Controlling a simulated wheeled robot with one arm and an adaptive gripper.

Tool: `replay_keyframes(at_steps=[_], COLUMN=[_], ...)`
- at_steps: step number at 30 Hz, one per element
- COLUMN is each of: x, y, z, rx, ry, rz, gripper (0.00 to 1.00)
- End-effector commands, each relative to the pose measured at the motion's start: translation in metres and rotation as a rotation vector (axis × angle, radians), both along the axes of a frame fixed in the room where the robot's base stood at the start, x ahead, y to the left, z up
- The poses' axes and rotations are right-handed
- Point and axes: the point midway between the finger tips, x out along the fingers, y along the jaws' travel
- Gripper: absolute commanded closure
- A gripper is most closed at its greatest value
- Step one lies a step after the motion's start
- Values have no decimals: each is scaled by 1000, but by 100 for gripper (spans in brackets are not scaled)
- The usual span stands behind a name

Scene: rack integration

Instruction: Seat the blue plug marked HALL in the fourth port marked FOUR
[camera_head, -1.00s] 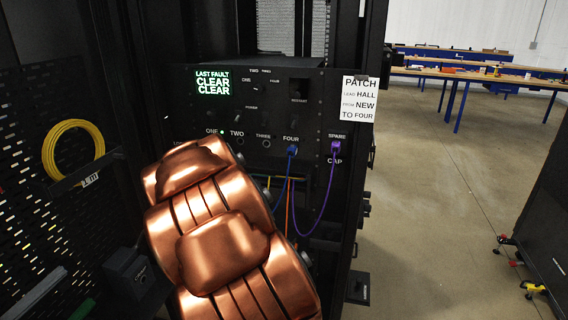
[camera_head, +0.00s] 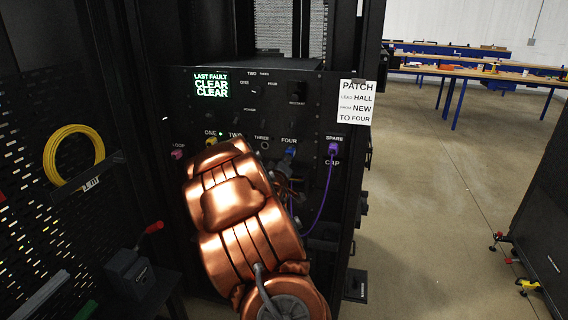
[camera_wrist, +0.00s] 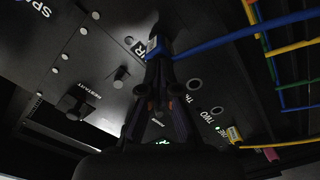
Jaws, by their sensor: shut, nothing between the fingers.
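The blue plug (camera_head: 290,152) sits at the port under the label FOUR (camera_head: 289,139) on the black rack panel. In the wrist view the blue plug (camera_wrist: 153,46) is at the panel beside a partly hidden label, its blue cable (camera_wrist: 215,38) running right. I cannot tell how deep it sits, and the HALL mark is not readable. My gripper (camera_wrist: 156,66) is shut and empty, its fingertips just short of the blue plug; I cannot tell whether they touch. In the head view my copper arm hides most of the gripper.
A purple plug (camera_head: 333,148) is at SPARE, its cable hanging near my arm. A yellow plug (camera_head: 211,141) is at ONE and a pink plug (camera_head: 177,154) at LOOP. Port THREE (camera_head: 264,146) looks empty. A paper card (camera_head: 356,102) hangs at the right. Open floor lies right of the rack.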

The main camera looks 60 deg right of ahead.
Motion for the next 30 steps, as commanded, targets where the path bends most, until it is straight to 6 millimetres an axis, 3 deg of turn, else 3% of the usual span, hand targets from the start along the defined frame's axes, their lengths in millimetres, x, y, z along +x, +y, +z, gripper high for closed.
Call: replay_keyframes(at_steps=[6,30], x=[4,6], y=[-9,-15], z=[2,0], rx=[-2,1], ry=[-2,-1], rz=[1,1], gripper=[100,100])
